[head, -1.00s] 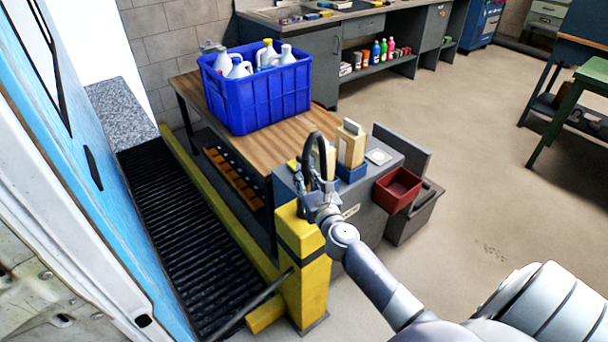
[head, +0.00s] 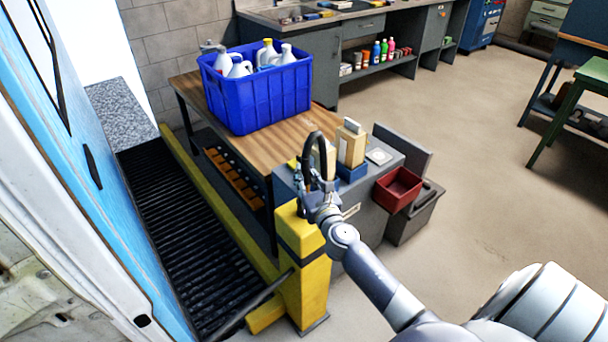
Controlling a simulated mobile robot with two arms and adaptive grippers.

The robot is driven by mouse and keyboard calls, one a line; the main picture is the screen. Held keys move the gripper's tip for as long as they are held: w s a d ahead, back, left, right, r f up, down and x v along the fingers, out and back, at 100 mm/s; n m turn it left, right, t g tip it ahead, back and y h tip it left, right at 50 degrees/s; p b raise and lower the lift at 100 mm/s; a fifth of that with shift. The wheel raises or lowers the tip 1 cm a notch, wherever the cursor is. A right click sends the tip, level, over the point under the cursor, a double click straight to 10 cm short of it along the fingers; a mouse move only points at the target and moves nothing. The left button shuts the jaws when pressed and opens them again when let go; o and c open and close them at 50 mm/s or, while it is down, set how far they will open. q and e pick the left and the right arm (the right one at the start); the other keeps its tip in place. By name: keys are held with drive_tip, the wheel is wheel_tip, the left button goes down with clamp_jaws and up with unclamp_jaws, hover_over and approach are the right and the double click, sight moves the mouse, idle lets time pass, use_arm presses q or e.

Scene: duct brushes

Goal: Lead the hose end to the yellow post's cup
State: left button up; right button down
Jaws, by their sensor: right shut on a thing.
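The yellow post (head: 304,275) with a dark band stands upright in the lower middle of the head view. My right gripper (head: 311,188) is just above the post's top and is shut on the black hose (head: 315,140), which rises from the jaws in a narrow loop. The hose end and the post's cup cannot be made out; the gripper and post top overlap there. A dark hose or bar (head: 252,306) runs from the post's side down to the lower left. My left gripper is not in view.
Behind the post stand a grey cabinet (head: 366,221) with cartons (head: 350,146), a red bin (head: 398,189) and a wooden table (head: 190,88) bearing a blue crate (head: 258,92) of bottles. A yellow floor rail (head: 215,205) and black grate lie left.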

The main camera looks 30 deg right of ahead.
drive_tip(key=shift+f+b, duration=1.95)
drive_tip(key=shift+f, duration=0.2)
drive_tip(key=shift+d+f+b, duration=0.1)
drive_tip(key=shift+f+b, duration=0.45)
drive_tip(key=c, duration=1.4)
unclamp_jaws()
drive_tip(key=shift+s+f, duration=0.1)
drive_tip(key=shift+s, duration=0.1)
drive_tip(key=v, duration=0.7)
drive_tip(key=shift+s, duration=0.35)
